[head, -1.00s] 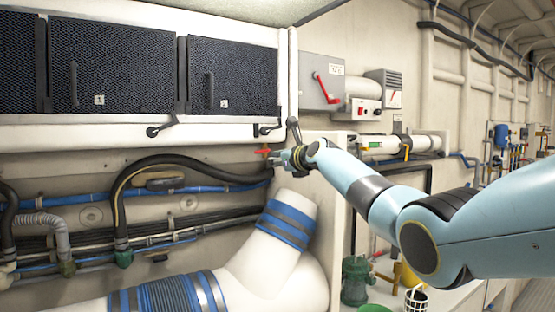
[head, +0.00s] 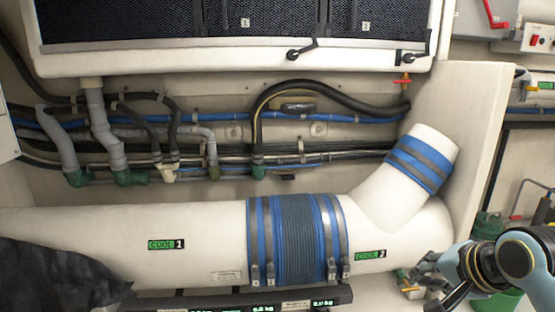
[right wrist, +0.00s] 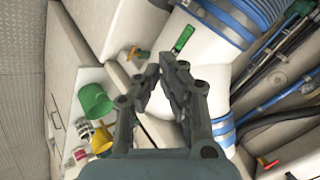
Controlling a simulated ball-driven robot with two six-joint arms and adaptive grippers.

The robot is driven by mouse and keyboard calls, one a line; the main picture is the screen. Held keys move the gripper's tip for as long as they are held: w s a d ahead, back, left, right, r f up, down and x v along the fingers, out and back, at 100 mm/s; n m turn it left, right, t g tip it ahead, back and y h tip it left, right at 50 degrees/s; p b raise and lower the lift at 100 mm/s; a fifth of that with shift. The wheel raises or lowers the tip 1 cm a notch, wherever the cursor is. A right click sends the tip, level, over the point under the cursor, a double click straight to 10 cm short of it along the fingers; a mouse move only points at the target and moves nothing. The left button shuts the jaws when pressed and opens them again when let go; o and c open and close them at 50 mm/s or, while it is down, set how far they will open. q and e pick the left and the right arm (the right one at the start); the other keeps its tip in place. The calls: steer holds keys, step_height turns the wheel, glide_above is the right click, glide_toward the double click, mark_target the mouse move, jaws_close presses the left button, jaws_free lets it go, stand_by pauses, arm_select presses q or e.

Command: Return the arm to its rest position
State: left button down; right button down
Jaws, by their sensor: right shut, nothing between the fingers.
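My right gripper (head: 424,272) is low at the right of the head view, beside the right end of the large white duct (head: 205,222). In the right wrist view its two dark fingers (right wrist: 163,75) are close together and hold nothing. The right arm bends down at the lower right edge of the head view. My left gripper does not show in any view.
A white branch pipe with a blue band (head: 418,165) rises near the right gripper. A red-handled valve (head: 402,82) sits above it. In the right wrist view, a green bucket (right wrist: 95,101) and a yellow item (right wrist: 102,139) stand left of the fingers.

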steer(key=s+n+g+h, duration=0.3)
steer(key=s+n, duration=0.8)
steer(key=s, duration=1.6)
step_height(320, 180, down, 34)
steer(key=d+f+g+b, duration=0.1)
steer(key=d+g+b, duration=0.2)
steer(key=b, duration=0.8)
steer(key=s+f+b, duration=0.3)
steer(key=s+f, duration=0.1)
steer(key=f, duration=0.5)
steer(key=s+d+f+b, duration=0.1)
steer(key=s+f+b, duration=0.2)
steer(key=f, duration=0.6)
steer(key=shift+s+f+g+y, duration=0.3)
steer(key=shift+s+y, duration=0.1)
steer(key=shift+s, duration=0.85)
steer(key=c, duration=1.9)
jaws_free()
steer(key=shift+g, duration=0.4)
steer(key=s+f+b, duration=0.2)
steer(key=s+f, duration=0.3)
steer(key=s+f+b, duration=0.2)
steer(key=s+f, duration=0.3)
steer(key=shift+s+d, duration=0.1)
steer(key=shift+s, duration=0.1)
steer(key=shift+c, duration=0.2)
steer(key=shift+o, duration=1.1)
steer(key=shift+s, duration=0.25)
